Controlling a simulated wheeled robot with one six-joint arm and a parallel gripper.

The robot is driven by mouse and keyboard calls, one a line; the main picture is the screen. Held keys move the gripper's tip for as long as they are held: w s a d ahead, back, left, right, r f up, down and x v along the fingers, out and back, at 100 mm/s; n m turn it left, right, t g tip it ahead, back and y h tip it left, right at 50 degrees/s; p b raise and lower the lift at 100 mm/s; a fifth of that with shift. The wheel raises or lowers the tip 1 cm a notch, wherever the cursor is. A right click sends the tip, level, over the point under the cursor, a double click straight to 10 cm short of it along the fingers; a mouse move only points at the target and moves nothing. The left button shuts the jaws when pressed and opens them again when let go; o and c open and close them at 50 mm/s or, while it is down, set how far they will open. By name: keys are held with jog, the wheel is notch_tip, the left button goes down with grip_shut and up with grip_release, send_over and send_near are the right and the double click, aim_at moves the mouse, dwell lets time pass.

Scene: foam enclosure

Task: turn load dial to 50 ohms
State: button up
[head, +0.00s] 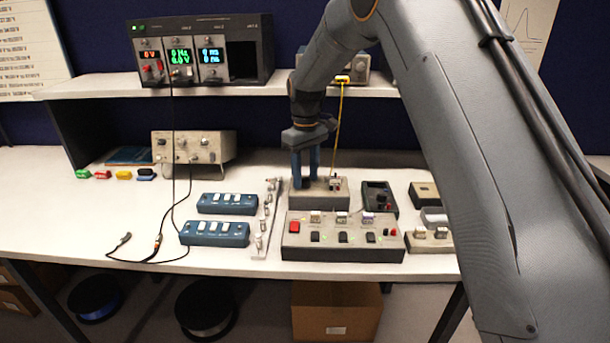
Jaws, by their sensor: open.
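A beige box (336,200) stands on the bench behind the control panel; it has a dark knob (306,183) on top at the left and a small light fitting at the right. The knob is probably the load dial, but its markings are too small to read. My gripper (305,182) points straight down over this box. Its two blue fingers are open, one at each side of the knob. They hide part of the knob, and I cannot tell whether they touch it. A yellow cable (338,130) runs from the shelf down to the box's right side.
A control panel (342,250) with a red button and switches stands in front of the box. Blue switch boxes (215,233) stand to the left, a dark box (379,198) to the right. Loose cable lies at left; the bench's far left is clear.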

aim_at(305, 179)
notch_tip(305, 179, up, 8)
jog(key=shift+f+b, duration=0.1)
jog(key=shift+b, duration=0.9)
jog(key=s+d+f+m, duration=0.1)
jog(key=s+d, duration=0.3)
jog(key=s+d+f+m+t, duration=0.1)
jog(key=s+d+m, duration=0.1)
jog(key=s+d, duration=0.2)
jog(key=s+d+f+m, duration=0.1)
jog(key=s+d, duration=0.4)
jog(key=shift+f+m, duration=0.35)
jog(key=shift+m, duration=0.05)
jog(key=s+d+f+m, duration=0.2)
jog(key=s+d+f, duration=0.1)
jog(key=s, duration=0.7)
jog(key=s+d+f+m, duration=0.1)
jog(key=s+d+f, duration=0.2)
jog(key=s, duration=0.7)
jog(key=shift+d+f+m, duration=0.35)
jog(key=shift+m, duration=0.05)
